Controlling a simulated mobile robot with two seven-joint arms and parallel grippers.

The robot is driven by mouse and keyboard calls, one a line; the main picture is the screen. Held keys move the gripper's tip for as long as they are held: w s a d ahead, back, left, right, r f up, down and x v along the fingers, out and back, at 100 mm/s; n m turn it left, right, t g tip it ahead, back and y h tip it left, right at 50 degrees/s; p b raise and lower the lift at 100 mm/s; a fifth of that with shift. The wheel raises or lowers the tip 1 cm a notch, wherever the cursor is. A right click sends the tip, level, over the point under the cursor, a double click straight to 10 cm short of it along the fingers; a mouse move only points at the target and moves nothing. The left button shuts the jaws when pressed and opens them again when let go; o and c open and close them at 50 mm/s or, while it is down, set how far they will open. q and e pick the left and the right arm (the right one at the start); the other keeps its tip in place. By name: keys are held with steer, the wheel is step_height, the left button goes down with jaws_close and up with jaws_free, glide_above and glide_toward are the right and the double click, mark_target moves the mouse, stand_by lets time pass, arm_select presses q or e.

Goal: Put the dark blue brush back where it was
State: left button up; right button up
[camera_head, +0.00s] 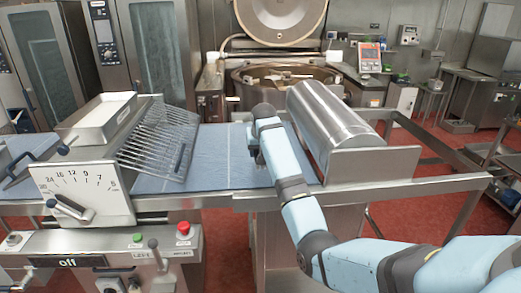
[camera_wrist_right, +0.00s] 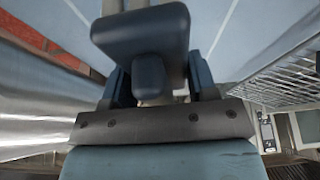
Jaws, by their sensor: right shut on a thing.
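My right gripper (camera_head: 255,147) is over the blue surface (camera_head: 215,165) of the machine, just left of the steel cylinder. In the right wrist view my right gripper (camera_wrist_right: 158,85) is shut on the dark blue brush (camera_wrist_right: 142,32), whose handle sits between the fingers and whose wide block lies ahead of them. I cannot make out the brush in the head view, where my arm covers it. I cannot tell whether the brush touches the surface. My left gripper is not in view.
A steel cylinder (camera_head: 333,122) lies right of my gripper. A wire guard (camera_head: 158,140) and a dial panel (camera_head: 85,190) stand left. The mixing kettle (camera_head: 285,78) is behind, its lid (camera_head: 281,18) raised. A steel frame rail (camera_head: 420,186) runs right. Blue surface is bare left of my gripper.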

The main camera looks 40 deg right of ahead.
steer(key=s+a+f+n+y, duration=0.1)
steer(key=s+a+f+n, duration=0.1)
steer(key=s+a, duration=1)
steer(key=s+a+f+n+y, duration=0.1)
steer(key=s+a+f+n, duration=0.2)
steer(key=s+a, duration=1)
steer(key=shift+s+f+t, duration=0.3)
steer(key=shift+s+f, duration=0.1)
steer(key=shift+s, duration=0.15)
steer(key=shift+w, duration=0.1)
